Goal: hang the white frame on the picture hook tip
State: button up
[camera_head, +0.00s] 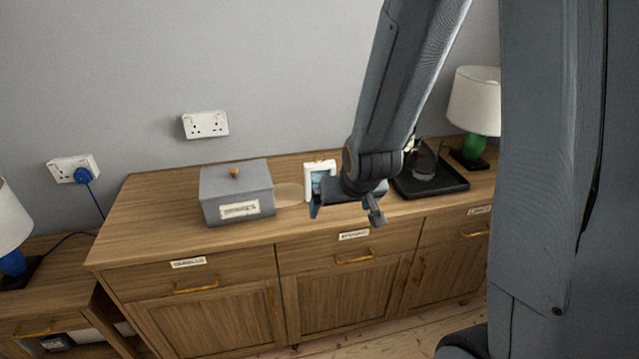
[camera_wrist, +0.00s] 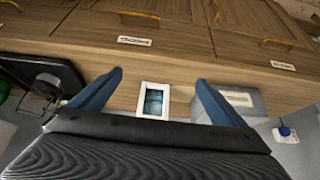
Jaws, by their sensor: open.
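The white frame (camera_head: 308,183), with a blue picture in it, stands on top of the wooden sideboard, between a grey box and a black tray. A small brass-coloured piece shows at its top edge. My gripper (camera_head: 345,209) is open in front of it and partly covers its right side in the head view. In the wrist view, the white frame (camera_wrist: 153,100) appears between the two blue-grey fingers of my gripper (camera_wrist: 160,92); no contact is visible. I cannot make out a picture hook on the wall in either view; my arm hides part of the wall.
The black tray (camera_head: 440,187) with glassware is to the right, near a green lamp (camera_head: 474,110). Wall sockets (camera_head: 205,125) are above the box. The sideboard's left top (camera_head: 150,210) is clear.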

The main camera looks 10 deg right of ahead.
aim_at(321, 170)
jog(key=w+t+b, duration=0.1)
jog(key=w+t, duration=0.3)
jog(key=w, duration=0.1)
jog(key=w+f+t+b, duration=0.1)
jog(key=w+t, duration=0.2)
jog(key=w, duration=0.2)
jog(key=w+f+t+b, duration=0.1)
jog(key=w+t, duration=0.3)
jog(key=w, duration=0.2)
jog(key=shift+w+f+t+b, duration=0.1)
jog(key=shift+f+t+b, duration=0.1)
jog(key=shift+t+b, duration=0.15)
jog(key=shift+w+f+p, duration=0.15)
jog(key=shift+w+p, duration=0.85)
jog(key=shift+w, duration=1.9)
jog(key=c, duration=1.3)
jog(key=shift+r+b, duration=0.95)
jog(key=shift+r, duration=4.1)
